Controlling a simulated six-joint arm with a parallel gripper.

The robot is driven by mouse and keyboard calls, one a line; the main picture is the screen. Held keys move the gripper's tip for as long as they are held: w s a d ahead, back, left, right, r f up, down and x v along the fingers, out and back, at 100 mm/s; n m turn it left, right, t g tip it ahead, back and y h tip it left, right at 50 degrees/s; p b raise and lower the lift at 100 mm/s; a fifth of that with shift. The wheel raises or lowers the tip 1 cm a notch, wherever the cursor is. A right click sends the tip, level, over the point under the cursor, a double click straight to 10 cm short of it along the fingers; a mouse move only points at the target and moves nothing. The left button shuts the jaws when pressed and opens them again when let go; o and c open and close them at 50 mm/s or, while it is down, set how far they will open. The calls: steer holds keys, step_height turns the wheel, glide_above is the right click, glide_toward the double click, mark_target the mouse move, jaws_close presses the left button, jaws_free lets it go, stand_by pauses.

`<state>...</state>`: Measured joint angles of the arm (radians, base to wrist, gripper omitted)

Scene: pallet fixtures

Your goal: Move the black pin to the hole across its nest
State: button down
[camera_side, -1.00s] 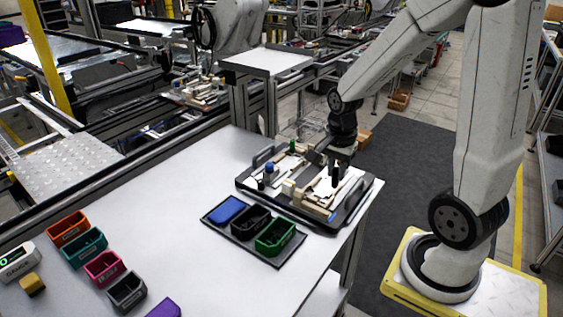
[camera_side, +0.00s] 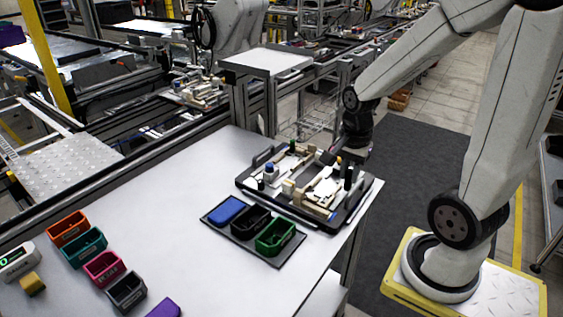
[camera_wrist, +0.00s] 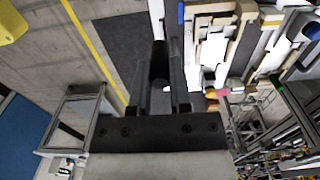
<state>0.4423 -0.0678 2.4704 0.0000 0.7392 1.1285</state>
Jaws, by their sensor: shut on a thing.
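The black pin (camera_wrist: 160,68) is a dark cylinder between the two fingers of my gripper (camera_wrist: 165,62) in the wrist view. My gripper is shut on it. In the side view my gripper (camera_side: 349,176) is at the right end of the pallet fixture (camera_side: 246,182), where dark upright shapes overlap. I cannot tell finger from pin there, nor whether the pin's lower end touches the fixture. The pin's nest and the hole across from it cannot be made out.
The fixture carries pale blocks, a blue-capped part (camera_side: 269,170), a green part (camera_side: 292,146) and a small yellow top (camera_side: 339,160). A tray with blue, black and green bins (camera_side: 275,237) lies in front. More coloured bins (camera_side: 87,247) stand at left. The table middle is clear.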

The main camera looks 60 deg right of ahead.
steer(key=shift+w+d, duration=0.1)
steer(key=shift+w, duration=0.1)
steer(key=w+d+f, duration=0.3)
steer(key=w+d, duration=0.1)
steer(key=w, duration=0.3)
steer(key=shift+w, duration=0.2)
steer(key=shift+f, duration=0.2)
steer(key=shift+f, duration=3.6)
steer(key=shift+f, duration=1)
steer(key=shift+c, duration=2.4)
jaws_free()
steer(key=shift+r, duration=0.1)
